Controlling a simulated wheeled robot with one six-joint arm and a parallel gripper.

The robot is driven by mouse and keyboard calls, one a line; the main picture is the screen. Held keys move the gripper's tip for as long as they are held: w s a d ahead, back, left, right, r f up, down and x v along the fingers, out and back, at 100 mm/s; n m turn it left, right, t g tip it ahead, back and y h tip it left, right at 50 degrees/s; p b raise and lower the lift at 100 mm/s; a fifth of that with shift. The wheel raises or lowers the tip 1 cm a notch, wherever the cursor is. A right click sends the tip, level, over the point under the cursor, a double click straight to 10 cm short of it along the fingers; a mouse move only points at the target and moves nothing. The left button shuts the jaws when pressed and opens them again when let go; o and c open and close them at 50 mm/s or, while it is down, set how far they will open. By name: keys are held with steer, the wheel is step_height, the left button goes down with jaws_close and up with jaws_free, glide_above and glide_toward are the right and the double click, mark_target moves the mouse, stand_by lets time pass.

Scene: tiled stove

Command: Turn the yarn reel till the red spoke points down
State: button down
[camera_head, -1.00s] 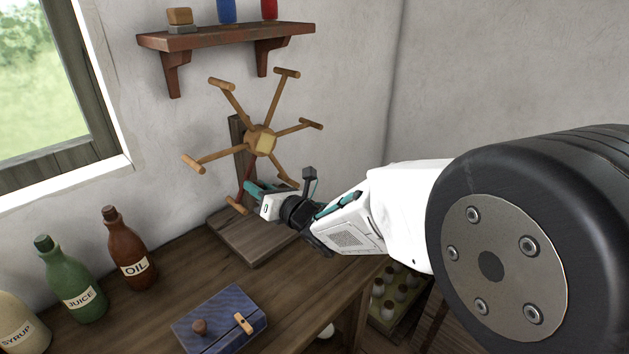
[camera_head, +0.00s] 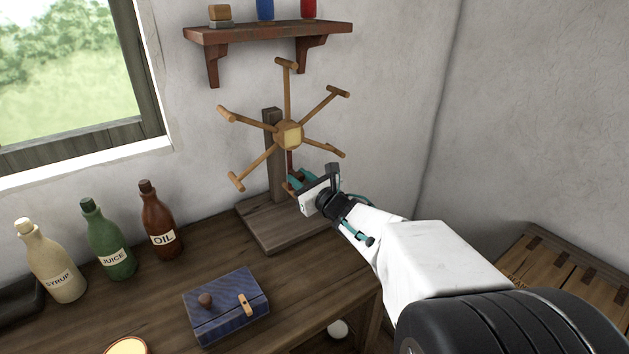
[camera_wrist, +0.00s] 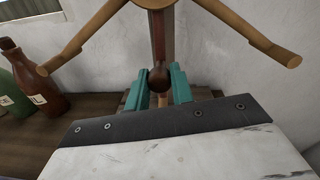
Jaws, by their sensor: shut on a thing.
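The yarn reel (camera_head: 289,135) stands upright on a wooden post and base, with several tan spokes ending in cross pegs. Its red spoke (camera_head: 290,160) points about straight down from the hub. In the wrist view the red spoke (camera_wrist: 163,38) comes down the middle to a dark, rounded peg end (camera_wrist: 158,78). My gripper (camera_head: 297,182) is at the lower end of this spoke. In the wrist view its teal fingers (camera_wrist: 159,88) stand either side of the peg and are shut on it. The gripper hides the spoke's lower end in the head view.
A blue box (camera_head: 226,312) with a knob lies on the bench in front of the reel base (camera_head: 270,236). Syrup, juice and oil bottles (camera_head: 160,222) stand left. A wall shelf (camera_head: 255,32) hangs above the reel. Slatted wooden furniture (camera_head: 560,275) is at right.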

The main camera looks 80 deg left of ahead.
steer(key=shift+r, duration=0.2)
steer(key=c, duration=1.2)
jaws_free()
steer(key=shift+s+a, duration=0.1)
steer(key=shift+f, duration=0.1)
steer(key=shift+w, duration=0.2)
steer(key=shift+w+d, duration=0.15)
steer(key=shift+d, duration=0.2)
steer(key=v, duration=0.7)
